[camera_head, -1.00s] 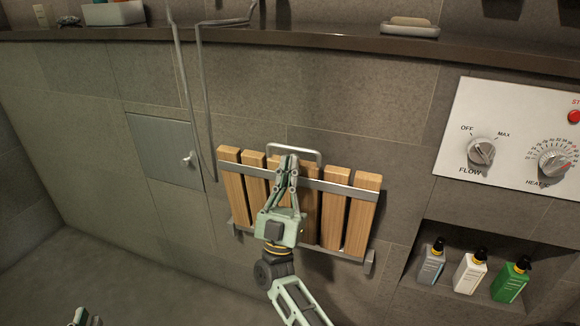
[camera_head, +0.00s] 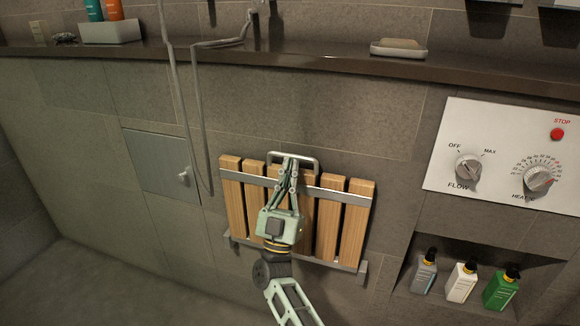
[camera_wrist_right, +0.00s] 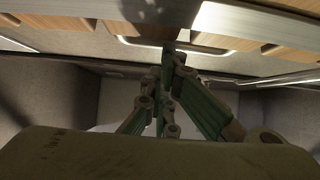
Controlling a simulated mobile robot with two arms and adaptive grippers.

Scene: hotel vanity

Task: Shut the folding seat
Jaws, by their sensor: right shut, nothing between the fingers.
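The folding seat (camera_head: 327,215) has wooden slats with metal cross bars and stands upright, close against the tiled wall. A metal loop handle (camera_head: 309,158) shows at its top edge. In the right wrist view the shut fingers (camera_wrist_right: 171,62) point at the seat's metal bar (camera_wrist_right: 75,20) and slats. The gripper and arm hide part of the middle slats. My left gripper is out of view in the head view.
A control panel (camera_head: 505,150) with knobs is right of the seat. Below it, a niche holds several bottles (camera_head: 461,281). A ledge (camera_head: 330,60) with a soap dish (camera_head: 398,47) runs above. A hose (camera_head: 189,120) hangs left, near a small wall door (camera_head: 158,160).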

